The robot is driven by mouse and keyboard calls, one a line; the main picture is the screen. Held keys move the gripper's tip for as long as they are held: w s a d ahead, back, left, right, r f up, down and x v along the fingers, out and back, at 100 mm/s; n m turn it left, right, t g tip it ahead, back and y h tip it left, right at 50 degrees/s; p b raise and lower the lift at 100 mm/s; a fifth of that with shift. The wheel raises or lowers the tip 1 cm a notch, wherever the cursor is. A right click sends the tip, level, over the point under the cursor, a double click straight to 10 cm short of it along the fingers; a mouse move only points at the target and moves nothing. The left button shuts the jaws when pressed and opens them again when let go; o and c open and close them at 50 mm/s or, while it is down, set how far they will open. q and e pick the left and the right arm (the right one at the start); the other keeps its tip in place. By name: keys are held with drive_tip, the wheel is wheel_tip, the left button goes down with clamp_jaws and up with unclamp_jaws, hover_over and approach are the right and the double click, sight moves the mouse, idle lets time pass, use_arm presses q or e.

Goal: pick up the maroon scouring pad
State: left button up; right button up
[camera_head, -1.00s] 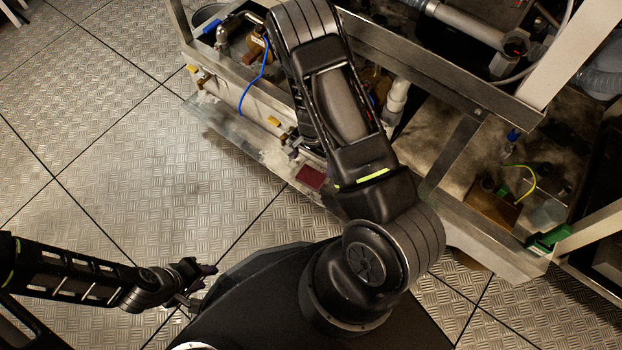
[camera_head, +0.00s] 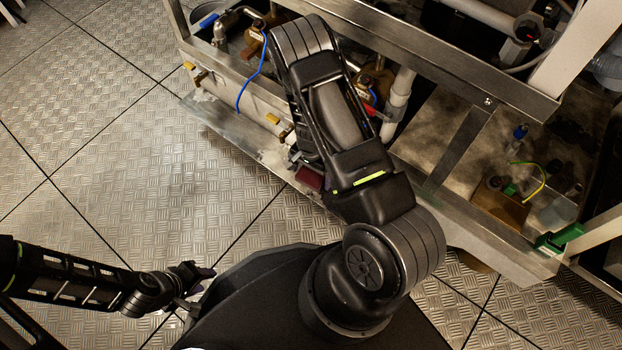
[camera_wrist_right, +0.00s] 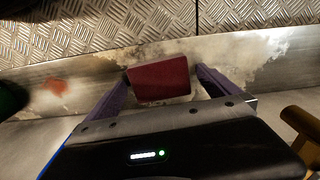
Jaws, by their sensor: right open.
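The maroon scouring pad (camera_head: 309,179) lies on the metal ledge at the foot of the frame, partly covered by my right arm in the head view. In the right wrist view the pad (camera_wrist_right: 158,84) shows between the two purple fingertips of my right gripper (camera_wrist_right: 163,73). That gripper is open, with one finger on each side of the pad. The right finger looks very close to the pad's edge; contact cannot be told. My left gripper (camera_head: 194,285) is low at the left over the floor, its fingers apart and empty.
The metal ledge (camera_head: 235,134) runs along the frame, with worn, stained patches. A brass fitting (camera_wrist_right: 305,128) is right of the gripper. The tread-plate floor (camera_head: 120,170) is clear.

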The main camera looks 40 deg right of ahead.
sight(311, 175)
drive_tip(key=shift+c, duration=0.4)
drive_tip(key=c, duration=1.3)
wheel_tip(311, 175, up, 10)
drive_tip(key=p, duration=0.4)
drive_tip(key=shift+p, duration=0.3)
